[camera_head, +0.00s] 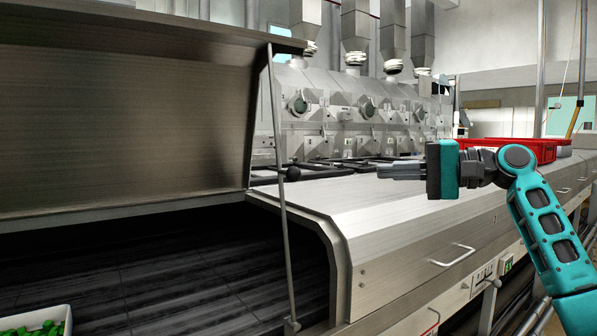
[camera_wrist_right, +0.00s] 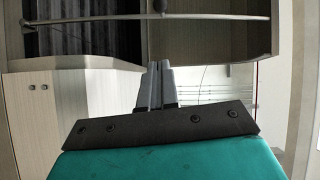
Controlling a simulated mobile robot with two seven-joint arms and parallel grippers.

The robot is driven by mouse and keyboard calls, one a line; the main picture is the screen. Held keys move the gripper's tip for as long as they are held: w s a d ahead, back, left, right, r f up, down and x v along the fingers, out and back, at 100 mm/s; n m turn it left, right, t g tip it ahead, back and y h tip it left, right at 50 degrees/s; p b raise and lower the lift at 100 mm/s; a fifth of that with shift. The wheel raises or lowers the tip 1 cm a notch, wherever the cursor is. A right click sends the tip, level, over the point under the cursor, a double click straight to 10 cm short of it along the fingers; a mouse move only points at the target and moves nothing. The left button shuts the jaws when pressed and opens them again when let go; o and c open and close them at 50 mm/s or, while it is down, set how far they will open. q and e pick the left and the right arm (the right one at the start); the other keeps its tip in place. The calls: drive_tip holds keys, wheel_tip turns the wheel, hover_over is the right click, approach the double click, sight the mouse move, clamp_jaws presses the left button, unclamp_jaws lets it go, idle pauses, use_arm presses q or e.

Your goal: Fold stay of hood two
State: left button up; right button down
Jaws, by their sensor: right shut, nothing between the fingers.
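An open steel hood (camera_head: 130,110) is raised at the left. A thin grey stay (camera_head: 280,130) runs from its raised right edge down to the lower front of the dryer opening, nearly upright. My left gripper is out of view.
A steel cover (camera_head: 360,210) with a front handle (camera_head: 453,256) lies right of the opening, below my right gripper. A white bin (camera_head: 40,322) with green pieces is at the lower left. A red crate (camera_head: 510,147) stands behind my right arm.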

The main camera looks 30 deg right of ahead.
drive_tip(key=shift+s+r, duration=0.15)
drive_tip(key=shift+r, duration=0.35)
drive_tip(key=p, duration=0.3)
approach(282, 181)
drive_tip(key=shift+w+a+r, duration=0.8)
drive_tip(key=shift+w+a, duration=0.05)
drive_tip(key=shift+w, duration=0.05)
